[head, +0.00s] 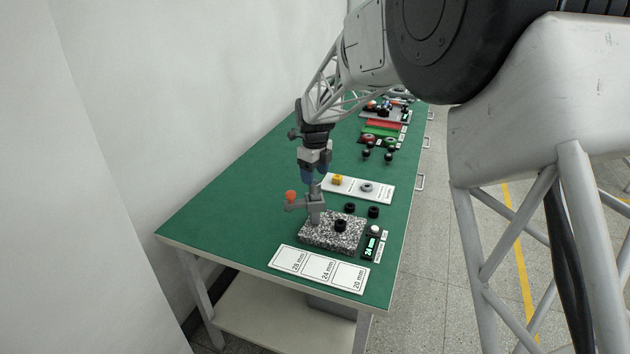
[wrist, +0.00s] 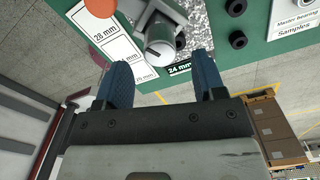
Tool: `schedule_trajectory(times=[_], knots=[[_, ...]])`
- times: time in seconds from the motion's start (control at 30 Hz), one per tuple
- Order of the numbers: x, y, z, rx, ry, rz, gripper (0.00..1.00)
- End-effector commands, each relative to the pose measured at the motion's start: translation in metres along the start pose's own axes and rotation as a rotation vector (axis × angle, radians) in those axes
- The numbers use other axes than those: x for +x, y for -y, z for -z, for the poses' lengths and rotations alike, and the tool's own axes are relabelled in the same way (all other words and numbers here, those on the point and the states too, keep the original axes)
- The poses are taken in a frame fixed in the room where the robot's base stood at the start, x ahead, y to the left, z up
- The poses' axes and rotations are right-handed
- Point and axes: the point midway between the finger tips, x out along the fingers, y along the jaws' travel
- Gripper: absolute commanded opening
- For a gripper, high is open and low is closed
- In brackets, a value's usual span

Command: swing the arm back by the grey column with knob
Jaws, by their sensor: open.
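The grey column (head: 315,206) stands at the left part of a speckled granite plate (head: 345,242). A grey arm reaches left from it to an orange knob (head: 291,196). My gripper (head: 315,179) is open, pointing down right over the column's top. In the wrist view the column's round top (wrist: 160,42) shows in line with the gap between my blue fingertips (wrist: 160,62). I cannot tell whether it lies between them or just beyond them. The orange knob (wrist: 101,7) is left of the fingers, partly cut off. A black ring (head: 340,226) sits on the plate.
A white card (head: 318,270) marked 28, 24 and 20 mm lies in front of the plate. A display (head: 371,248) reading 24 mm stands right of it. Two black rings (head: 349,208) (head: 373,212) lie behind. The green table (head: 230,215) is bare on the left.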

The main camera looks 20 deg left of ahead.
Motion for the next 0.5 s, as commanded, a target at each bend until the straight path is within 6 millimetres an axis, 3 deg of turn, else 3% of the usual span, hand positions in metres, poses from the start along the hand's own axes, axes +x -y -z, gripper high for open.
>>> schedule_trajectory(times=[0.2,0.5], knots=[[-0.028,0.0,0.0,0.0,0.002,0.002,0.63],[-0.04,0.0,0.0,0.0,0.001,0.001,0.63]])
